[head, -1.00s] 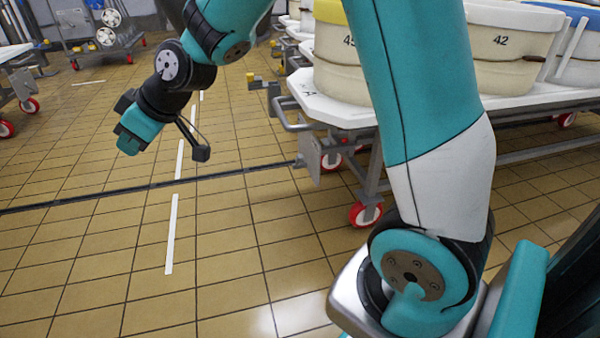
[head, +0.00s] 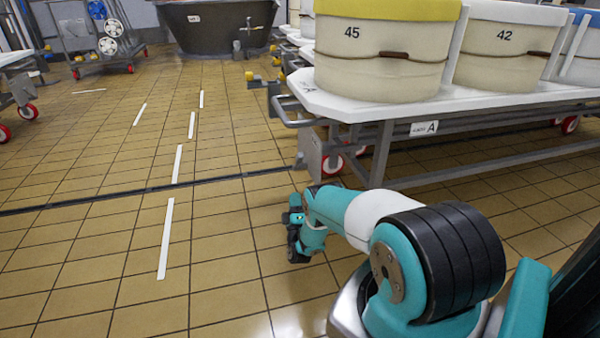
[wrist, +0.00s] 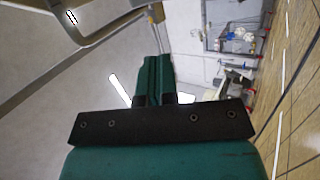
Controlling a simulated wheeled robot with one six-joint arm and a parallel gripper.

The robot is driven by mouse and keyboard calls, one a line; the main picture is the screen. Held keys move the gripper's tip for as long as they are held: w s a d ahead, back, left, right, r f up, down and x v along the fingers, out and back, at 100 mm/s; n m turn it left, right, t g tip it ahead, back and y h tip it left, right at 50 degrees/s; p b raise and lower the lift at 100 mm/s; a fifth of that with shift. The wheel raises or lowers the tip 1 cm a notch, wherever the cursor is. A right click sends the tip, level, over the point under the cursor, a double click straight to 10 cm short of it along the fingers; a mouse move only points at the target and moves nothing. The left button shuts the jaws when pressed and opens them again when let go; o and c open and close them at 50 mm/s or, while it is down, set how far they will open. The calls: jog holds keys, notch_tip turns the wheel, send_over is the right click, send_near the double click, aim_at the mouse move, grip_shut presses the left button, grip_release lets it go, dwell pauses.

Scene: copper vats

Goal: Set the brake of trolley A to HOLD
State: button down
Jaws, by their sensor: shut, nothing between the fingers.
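Trolley A (head: 340,108) stands at the right in the head view, with a white top, a grey frame and an "A" plate (head: 425,128). A grey bracket plate (head: 312,155) hangs at its near left end beside a red wheel (head: 332,163). I cannot make out the brake lever or its setting. My arm is folded low in front of that end, and its wrist hides part of the floor there. My gripper's fingers are not clear in the head view. In the wrist view my gripper (wrist: 156,62) is shut and empty, pointing at open space and the far wall.
Cream vats 45 (head: 380,55) and 42 (head: 500,50) stand on the trolley. Another trolley end with yellow knobs (head: 250,76) is behind it. A dark vat (head: 215,25) stands at the back. The tiled floor at left is clear, crossed by a drain strip (head: 130,196).

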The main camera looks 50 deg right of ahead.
jog(key=s, duration=0.1)
jog(key=s+f+h, duration=0.1)
jog(key=shift+s+d+f+g, duration=0.2)
jog(key=shift+s+g, duration=0.1)
jog(key=shift+s, duration=0.1)
jog(key=b, duration=1.6)
send_near(300, 161)
jog(key=b+x, duration=0.3)
jog(key=x, duration=0.3)
jog(key=shift+w+d+f, duration=0.1)
jog(key=shift+w, duration=0.1)
jog(key=shift+w+d+r+b, duration=0.3)
jog(key=shift+r+b, duration=0.15)
jog(key=shift+r, duration=0.05)
jog(key=shift+d+r+p, duration=0.1)
jog(key=shift+r+p, duration=0.1)
jog(key=shift+p, duration=0.45)
